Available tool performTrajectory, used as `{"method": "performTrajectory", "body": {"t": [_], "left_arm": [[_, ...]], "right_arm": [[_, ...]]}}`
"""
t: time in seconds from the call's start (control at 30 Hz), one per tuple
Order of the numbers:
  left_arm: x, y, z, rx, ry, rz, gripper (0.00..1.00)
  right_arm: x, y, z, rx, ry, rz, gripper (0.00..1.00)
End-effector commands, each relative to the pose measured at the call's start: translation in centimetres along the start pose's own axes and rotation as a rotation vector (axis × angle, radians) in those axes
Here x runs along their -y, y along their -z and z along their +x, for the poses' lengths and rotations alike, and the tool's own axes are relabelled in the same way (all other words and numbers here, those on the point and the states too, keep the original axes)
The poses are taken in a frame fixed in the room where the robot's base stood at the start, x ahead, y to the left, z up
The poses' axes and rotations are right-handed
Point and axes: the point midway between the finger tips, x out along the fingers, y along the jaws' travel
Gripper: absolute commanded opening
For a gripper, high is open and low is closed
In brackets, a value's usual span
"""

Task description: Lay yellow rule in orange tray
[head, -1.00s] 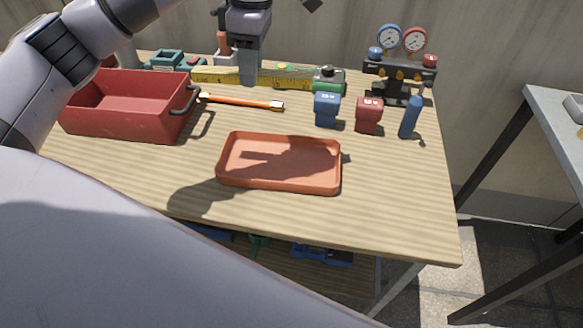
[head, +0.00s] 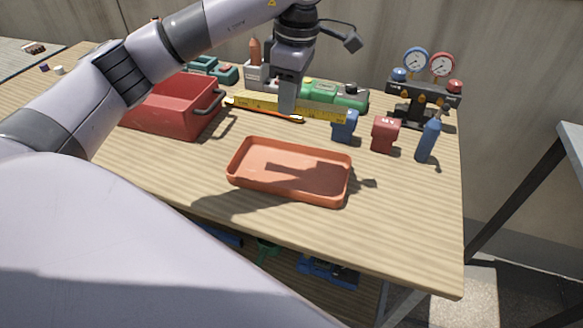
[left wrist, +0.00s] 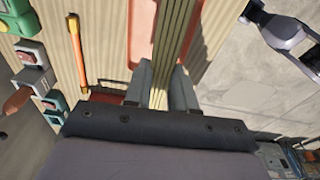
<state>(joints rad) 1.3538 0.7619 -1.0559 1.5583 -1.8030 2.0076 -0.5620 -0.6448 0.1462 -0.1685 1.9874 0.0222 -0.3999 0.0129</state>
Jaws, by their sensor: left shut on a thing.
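The yellow rule (head: 255,103) is a long flat strip with dark markings, held crosswise behind the orange tray. My left gripper (head: 288,108) is shut on the rule near its middle, apparently above the bench. In the left wrist view the rule (left wrist: 178,40) runs away edge-on between the two fingers (left wrist: 162,88). The orange tray (head: 240,178) is shallow with a raised rim. It lies on the bench in front of the rule, holding only a dark shadow. Part of the tray (left wrist: 144,30) shows in the left wrist view. My right gripper is not in view.
A red bin (head: 165,112) stands left of the tray. An orange-handled tool (head: 262,113) lies partly behind the rule. Blue (head: 345,127) and red (head: 385,134) blocks, a blue bottle (head: 428,141) and a gauge set (head: 425,88) stand right. The bench front (head: 370,240) is clear.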

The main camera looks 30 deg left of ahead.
Motion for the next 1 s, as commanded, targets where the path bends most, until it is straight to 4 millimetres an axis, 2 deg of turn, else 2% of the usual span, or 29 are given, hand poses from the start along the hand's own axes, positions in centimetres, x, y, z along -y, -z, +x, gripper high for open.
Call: {"method": "performTrajectory", "body": {"t": [0.03, 0.3, 0.4, 0.67, 0.9, 1.0], "left_arm": [[0.1, -0.2, 2.0, -0.002, 0.006, 0.003, 0.0], [0.2, -0.8, 8.7, -0.003, 0.005, 0.002, 0.0], [0.1, -1.0, 10.6, -0.002, 0.003, 0.001, 0.0], [0.1, -1.3, 12.8, 0.0, 0.001, 0.001, 0.0], [0.2, -1.6, 16.1, -0.001, 0.003, 0.002, 0.0], [0.1, -1.6, 16.6, -0.001, 0.001, 0.001, 0.0]], "right_arm": [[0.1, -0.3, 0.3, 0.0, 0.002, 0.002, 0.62], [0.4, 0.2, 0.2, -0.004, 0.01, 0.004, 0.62], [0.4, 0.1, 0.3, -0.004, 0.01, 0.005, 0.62], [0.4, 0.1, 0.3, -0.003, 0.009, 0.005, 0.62], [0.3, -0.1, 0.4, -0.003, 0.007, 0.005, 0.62], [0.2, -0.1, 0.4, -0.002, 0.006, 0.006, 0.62]]}}
